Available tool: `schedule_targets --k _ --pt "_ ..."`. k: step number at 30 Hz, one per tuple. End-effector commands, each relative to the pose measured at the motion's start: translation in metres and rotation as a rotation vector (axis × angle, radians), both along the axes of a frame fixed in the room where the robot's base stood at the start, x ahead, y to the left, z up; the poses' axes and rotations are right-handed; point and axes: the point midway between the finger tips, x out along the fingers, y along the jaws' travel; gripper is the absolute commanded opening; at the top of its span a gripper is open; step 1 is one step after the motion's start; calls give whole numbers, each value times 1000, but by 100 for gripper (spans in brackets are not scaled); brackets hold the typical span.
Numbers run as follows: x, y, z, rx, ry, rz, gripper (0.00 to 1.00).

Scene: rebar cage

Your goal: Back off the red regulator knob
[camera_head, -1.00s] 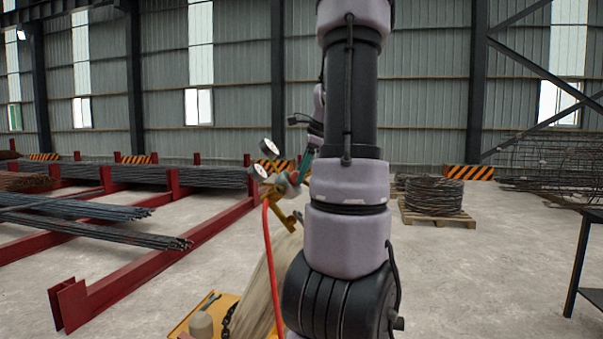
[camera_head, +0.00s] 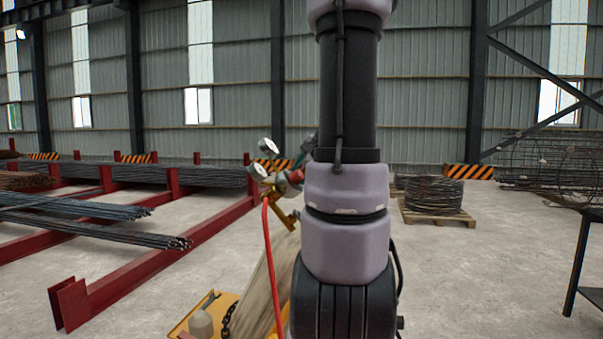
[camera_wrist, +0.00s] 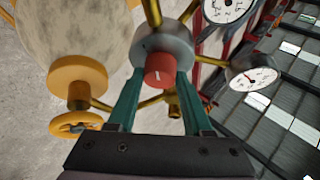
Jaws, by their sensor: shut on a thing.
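The red regulator knob (camera_wrist: 160,70) is a short red cylinder with a white mark on its face, in front of the round grey regulator body (camera_wrist: 165,42) in the wrist view. My gripper (camera_wrist: 157,80) has its two green fingers on either side of the knob, shut on it. Two white-faced gauges, one upper (camera_head: 265,146) and one lower (camera_head: 258,171), stand at the regulator. The fingertips are mostly hidden behind my arm in the head view.
A tan cylinder (camera_head: 262,285) stands tilted on a yellow cart (camera_head: 192,325). A red hose (camera_head: 267,240) hangs from the regulator. A yellow handwheel (camera_wrist: 76,123) sits close left of my gripper.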

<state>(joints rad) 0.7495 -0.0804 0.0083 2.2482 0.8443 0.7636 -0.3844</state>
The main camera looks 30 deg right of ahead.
Motion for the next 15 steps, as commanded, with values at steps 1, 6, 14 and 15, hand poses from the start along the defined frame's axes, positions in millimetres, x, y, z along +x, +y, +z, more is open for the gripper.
schedule_targets --k 1,6,14,15 --pt "0 1 -1 -20 -20 27 0" --pt "-1 0 -2 -112 -101 128 0" --pt "-2 -1 -4 -233 -208 264 0" --pt "-2 -1 -4 -248 -222 282 0"
